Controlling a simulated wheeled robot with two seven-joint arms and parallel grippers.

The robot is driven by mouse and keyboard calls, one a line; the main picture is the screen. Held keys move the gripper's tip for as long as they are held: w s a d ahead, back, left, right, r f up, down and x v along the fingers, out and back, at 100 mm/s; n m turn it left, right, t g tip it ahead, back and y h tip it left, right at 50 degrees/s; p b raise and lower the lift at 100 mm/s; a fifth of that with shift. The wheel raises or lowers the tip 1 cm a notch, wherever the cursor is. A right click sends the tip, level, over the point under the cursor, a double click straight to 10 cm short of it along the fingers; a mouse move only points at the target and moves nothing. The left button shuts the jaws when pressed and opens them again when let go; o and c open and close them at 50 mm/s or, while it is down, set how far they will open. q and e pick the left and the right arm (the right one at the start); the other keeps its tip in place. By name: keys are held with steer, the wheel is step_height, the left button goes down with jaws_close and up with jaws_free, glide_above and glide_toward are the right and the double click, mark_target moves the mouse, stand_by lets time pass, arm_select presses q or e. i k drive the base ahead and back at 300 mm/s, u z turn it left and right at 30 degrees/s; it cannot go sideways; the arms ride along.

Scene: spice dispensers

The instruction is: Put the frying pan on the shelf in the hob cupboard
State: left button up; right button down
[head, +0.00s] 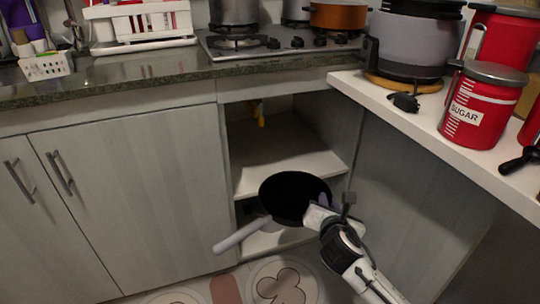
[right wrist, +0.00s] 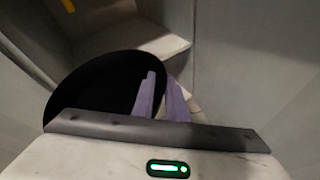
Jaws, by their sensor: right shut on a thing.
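The black frying pan (head: 293,196) is in front of the lower part of the open hob cupboard, with its pale handle (head: 242,234) pointing down to the left. My right gripper (head: 322,202) is shut on the pan's right rim. In the right wrist view the purple fingers (right wrist: 162,82) meet the dark pan (right wrist: 92,95) at its edge. The cupboard shelf (head: 275,168) is a pale board, seen just above and behind the pan, with its top bare. The pan hides part of the shelf's front edge. My left gripper is out of view.
The cupboard's right side panel (head: 345,140) stands close to my right arm. A closed double door cupboard (head: 130,190) is at left. A white counter (head: 440,135) with red tins overhangs at right. The hob (head: 285,42) with pots is above. A patterned mat (head: 275,282) lies on the floor.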

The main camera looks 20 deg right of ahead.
mark_target(274, 161)
steer(key=k, duration=0.45)
steer(key=z, duration=0.35)
steer(key=i, duration=1.85)
steer(key=u, duration=0.2)
